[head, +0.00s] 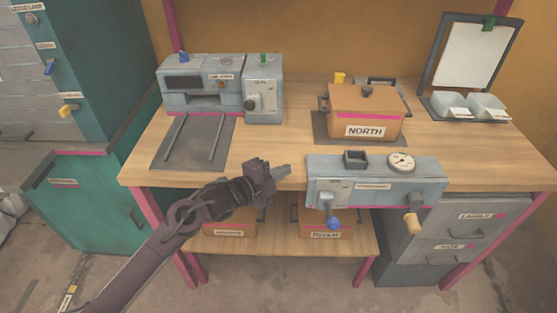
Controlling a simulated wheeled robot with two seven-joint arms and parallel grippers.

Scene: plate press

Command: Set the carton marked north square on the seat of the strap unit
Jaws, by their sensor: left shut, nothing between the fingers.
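My left gripper (284,171) is shut and empty at the table's front edge, left of and nearer than the carton. My right gripper is out of view.
A grey box with a gauge (430,175) and a blue and a tan handle hangs at the table's front edge. More cartons (325,225) stand on the lower shelf. A framed board (478,55) and small bins (450,106) are at the right. The mid-table is clear.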

